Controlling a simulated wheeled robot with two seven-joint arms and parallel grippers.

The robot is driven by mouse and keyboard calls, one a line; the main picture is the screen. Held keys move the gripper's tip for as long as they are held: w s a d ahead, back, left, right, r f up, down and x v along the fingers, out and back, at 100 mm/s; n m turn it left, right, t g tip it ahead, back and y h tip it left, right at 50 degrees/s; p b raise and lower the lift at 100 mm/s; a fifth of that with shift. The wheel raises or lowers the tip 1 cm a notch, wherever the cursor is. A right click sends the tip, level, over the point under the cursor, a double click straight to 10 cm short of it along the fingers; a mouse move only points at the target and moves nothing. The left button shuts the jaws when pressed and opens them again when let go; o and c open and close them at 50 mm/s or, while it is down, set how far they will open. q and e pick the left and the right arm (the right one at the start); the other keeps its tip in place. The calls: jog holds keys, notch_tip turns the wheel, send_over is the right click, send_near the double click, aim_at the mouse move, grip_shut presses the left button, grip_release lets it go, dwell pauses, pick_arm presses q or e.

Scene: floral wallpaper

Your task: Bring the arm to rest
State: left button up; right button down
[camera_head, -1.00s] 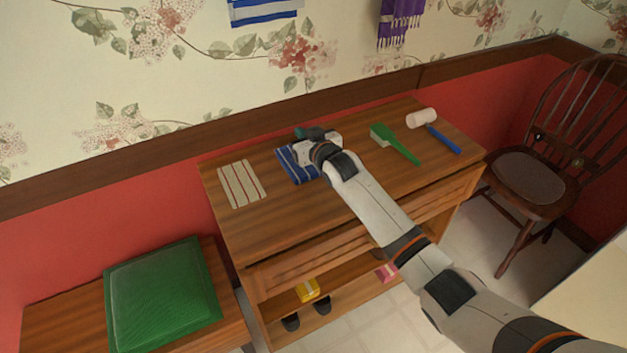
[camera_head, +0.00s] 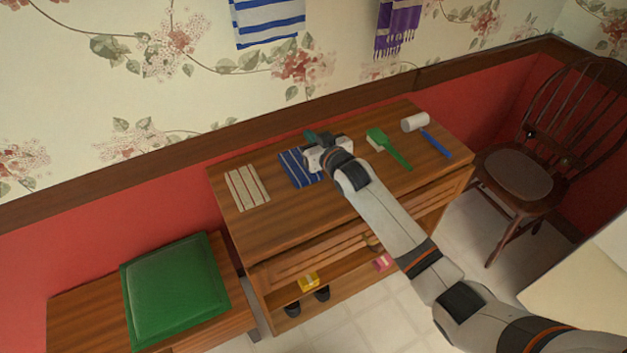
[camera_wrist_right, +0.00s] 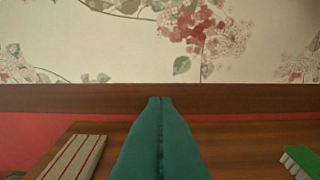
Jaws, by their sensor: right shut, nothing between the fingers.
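My right arm reaches in from the lower right of the head view. Its gripper (camera_head: 313,137) is over the back part of the wooden dresser top, just past the blue striped cloth (camera_head: 296,168). The wrist partly hides that cloth. In the right wrist view, the teal fingers (camera_wrist_right: 160,135) are pressed together with nothing between them and point toward the wall. My left gripper is not in view.
On the dresser (camera_head: 256,232) lie a beige striped cloth (camera_head: 247,187), a green brush (camera_head: 394,153), and a white roll (camera_head: 415,122) beside a blue-handled item (camera_head: 436,144). A green cushion (camera_head: 175,290) is at left, a wooden chair (camera_head: 515,174) at right. The wall is close behind.

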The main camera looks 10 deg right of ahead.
dwell(0.3)
jog(key=s+d+f+g+h, duration=0.1)
jog(key=s+d+f+g, duration=0.15)
jog(key=s, duration=0.45)
jog(key=s+d+f+m+g+h, duration=0.1)
jog(key=s+f, duration=0.3)
jog(key=s, duration=0.3)
jog(key=s+d+f+g+h, duration=0.1)
jog(key=s+f+g, duration=0.1)
jog(key=s+f, duration=0.35)
jog(key=s+d+r+m+g+h, duration=0.1)
jog(key=s+d+g, duration=0.25)
jog(key=s, duration=0.85)
jog(key=s+d+r+g+h, duration=0.15)
jog(key=s+d, duration=0.25)
jog(key=s, duration=0.8)
notch_tip(320, 180, down, 26)
jog(key=s+g, duration=0.1)
jog(key=g, duration=0.1)
jog(key=s+d+f+g, duration=0.1)
jog(key=s+d+f, duration=0.2)
jog(key=s+f, duration=1.3)
jog(key=shift+s, duration=0.3)
